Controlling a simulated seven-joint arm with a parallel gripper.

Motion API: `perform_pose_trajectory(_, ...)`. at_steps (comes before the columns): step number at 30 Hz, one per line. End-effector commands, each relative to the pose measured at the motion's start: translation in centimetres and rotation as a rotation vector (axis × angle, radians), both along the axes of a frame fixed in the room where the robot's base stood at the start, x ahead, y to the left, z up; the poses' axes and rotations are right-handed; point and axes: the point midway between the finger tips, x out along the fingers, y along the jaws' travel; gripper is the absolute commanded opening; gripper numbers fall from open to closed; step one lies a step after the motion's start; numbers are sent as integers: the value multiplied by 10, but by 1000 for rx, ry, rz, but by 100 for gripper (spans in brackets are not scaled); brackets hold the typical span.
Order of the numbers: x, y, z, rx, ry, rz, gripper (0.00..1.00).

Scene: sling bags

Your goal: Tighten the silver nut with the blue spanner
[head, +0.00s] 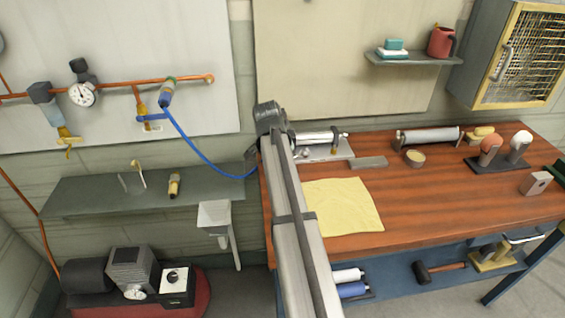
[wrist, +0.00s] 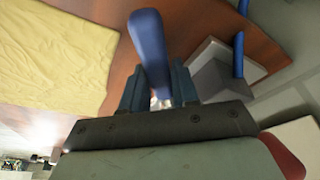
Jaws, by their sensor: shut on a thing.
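In the wrist view my gripper (wrist: 157,82) is shut on a long blue handle, which I take to be the blue spanner (wrist: 148,38). The handle sticks out beyond the fingers, over the wooden bench's edge. A small silvery bit shows between the fingers, but the spanner's head is not clear. In the head view my arm hides most of the gripper and the spanner, near the bench's left end. I cannot make out the silver nut in either view.
A blue hose (head: 195,150) hangs from the copper pipe (head: 115,88) towards my gripper; it shows right in the wrist view (wrist: 238,55). A yellow cloth (head: 343,205) lies on the wooden bench (head: 430,205). A grey shelf (head: 100,195) is at left.

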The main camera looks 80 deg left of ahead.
Motion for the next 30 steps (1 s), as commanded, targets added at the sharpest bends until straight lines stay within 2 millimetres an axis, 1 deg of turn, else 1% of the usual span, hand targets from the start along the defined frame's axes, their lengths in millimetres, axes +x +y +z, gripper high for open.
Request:
perform_pose_trajectory(14,2,-2,2,0,-1,21,0)
perform_pose_trajectory(30,1,-2,26,5,-1,22,0)
